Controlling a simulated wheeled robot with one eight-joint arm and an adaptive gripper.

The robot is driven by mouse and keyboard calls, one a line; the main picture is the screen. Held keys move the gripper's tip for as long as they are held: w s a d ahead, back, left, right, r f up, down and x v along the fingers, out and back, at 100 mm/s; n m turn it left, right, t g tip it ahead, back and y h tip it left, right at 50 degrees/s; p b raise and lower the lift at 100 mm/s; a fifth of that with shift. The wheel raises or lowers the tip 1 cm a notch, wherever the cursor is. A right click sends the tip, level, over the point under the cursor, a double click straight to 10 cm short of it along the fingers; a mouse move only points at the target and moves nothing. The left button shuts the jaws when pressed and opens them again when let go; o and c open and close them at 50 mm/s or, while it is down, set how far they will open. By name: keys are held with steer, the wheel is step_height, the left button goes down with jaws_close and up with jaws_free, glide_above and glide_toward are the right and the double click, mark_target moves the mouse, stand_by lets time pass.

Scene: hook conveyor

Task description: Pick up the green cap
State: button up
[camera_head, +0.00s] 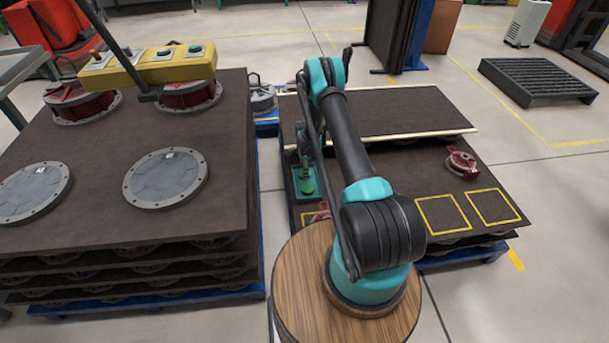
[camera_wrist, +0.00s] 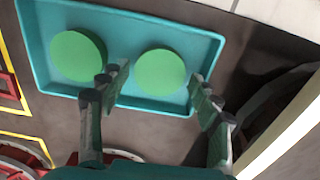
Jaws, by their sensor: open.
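Two round green caps lie in a shallow teal tray (camera_wrist: 30,45). In the wrist view the left cap (camera_wrist: 78,56) lies left of my fingers, and the right cap (camera_wrist: 160,72) shows between the two fingertips. My gripper (camera_wrist: 157,88) is open and empty; its height above the cap is hard to judge. In the head view the tray (camera_head: 298,196) sits at the left edge of the right-hand platform with one green cap (camera_head: 309,187) visible. My gripper (camera_head: 305,163) is over the tray's far part and hides the other cap.
A pale wooden strip (camera_wrist: 285,130) runs right of the tray. Yellow-outlined squares (camera_head: 443,214) and a red part (camera_head: 462,163) are on the right platform (camera_head: 400,190). A stack with grey round covers (camera_head: 165,178) stands left; a yellow control box (camera_head: 150,68) hangs over it.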

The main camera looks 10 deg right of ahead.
steer(key=shift+f, duration=0.55)
steer(key=shift+c, duration=0.6)
steer(key=c, duration=0.5)
